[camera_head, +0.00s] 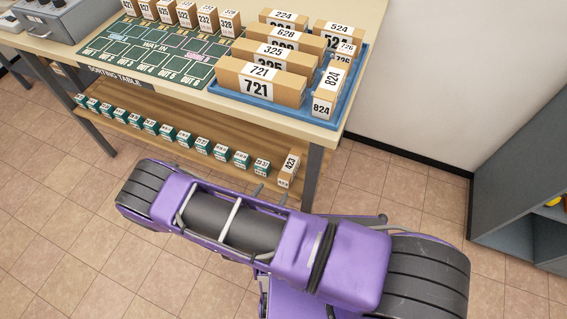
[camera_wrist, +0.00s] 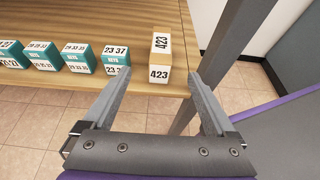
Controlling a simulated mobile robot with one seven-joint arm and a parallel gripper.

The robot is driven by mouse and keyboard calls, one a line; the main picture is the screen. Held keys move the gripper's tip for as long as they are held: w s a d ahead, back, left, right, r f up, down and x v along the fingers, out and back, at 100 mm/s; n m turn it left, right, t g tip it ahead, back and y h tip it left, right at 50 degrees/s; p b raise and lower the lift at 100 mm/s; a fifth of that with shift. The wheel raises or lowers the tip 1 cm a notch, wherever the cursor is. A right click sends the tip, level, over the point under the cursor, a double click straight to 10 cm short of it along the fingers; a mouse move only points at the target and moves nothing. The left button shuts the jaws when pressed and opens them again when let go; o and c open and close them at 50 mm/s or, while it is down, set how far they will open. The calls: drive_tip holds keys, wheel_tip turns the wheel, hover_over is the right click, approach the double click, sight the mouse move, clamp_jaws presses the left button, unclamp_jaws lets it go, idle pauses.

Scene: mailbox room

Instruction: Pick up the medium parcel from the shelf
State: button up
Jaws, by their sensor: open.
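The parcel marked 423 (camera_head: 289,169) is a small upright cardboard box with white labels, at the right end of the wooden lower shelf (camera_head: 180,118) under the table. It is the only brown parcel on that shelf, so I take it as the medium parcel. In the wrist view the parcel (camera_wrist: 160,60) stands near the shelf edge, ahead of my gripper (camera_wrist: 159,76). My gripper is open, with one grey finger on each side of the parcel's line. The fingers hold nothing. I cannot tell how far the tips are from the parcel.
Several teal-and-white key boxes (camera_head: 200,145) stand in a row left of the parcel; the nearest one (camera_wrist: 116,57) is close to my left finger. A grey table leg (camera_head: 314,175) rises just right of the parcel. Above, a blue tray (camera_head: 275,113) holds larger parcels on the tabletop.

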sight(288, 167)
drive_tip(key=b+x, duration=0.1)
drive_tip(key=x, duration=1)
drive_tip(key=shift+w+d+f+b, duration=0.2)
drive_tip(key=shift+f+b, duration=0.1)
drive_tip(key=shift+r+b+x, duration=0.1)
drive_tip(key=shift+b+x, duration=0.15)
drive_tip(key=shift+x, duration=1.15)
drive_tip(key=shift+r+b+x, duration=0.15)
drive_tip(key=shift+b+x, duration=0.1)
drive_tip(key=shift+x, duration=1.1)
drive_tip(key=shift+w, duration=0.1)
clamp_jaws()
